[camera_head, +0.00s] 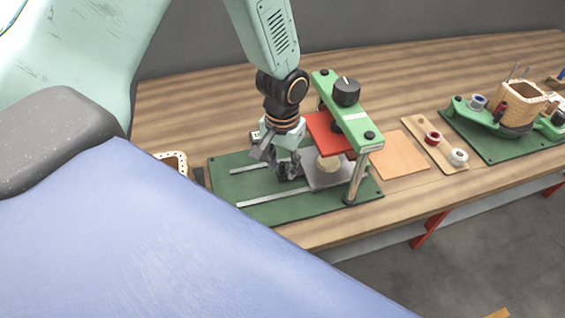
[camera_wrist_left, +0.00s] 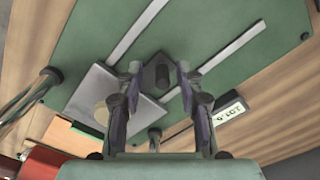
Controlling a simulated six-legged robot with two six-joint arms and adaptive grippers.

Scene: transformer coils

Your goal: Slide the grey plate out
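The grey plate (camera_head: 318,182) lies on the green base, partly under the red pressing plate (camera_head: 325,133), with a cream disc (camera_head: 328,163) on it. In the left wrist view the grey plate (camera_wrist_left: 112,100) lies left of and behind my left finger. My left gripper (camera_head: 289,174) is down at the plate's left side. In the left wrist view its fingers (camera_wrist_left: 160,68) are apart, one on each side of a dark upright knob (camera_wrist_left: 161,76) on a dark grey bracket. I see gaps between the fingers and the knob. My right gripper is in neither view.
Two pale rails (camera_head: 272,195) run along the green base (camera_head: 225,178). The green press bar (camera_head: 350,120) with its black knob (camera_head: 346,92) stands over the plate's right part. An orange sheet (camera_head: 400,155) and a spool board (camera_head: 422,138) lie to the right. The base's left part is clear.

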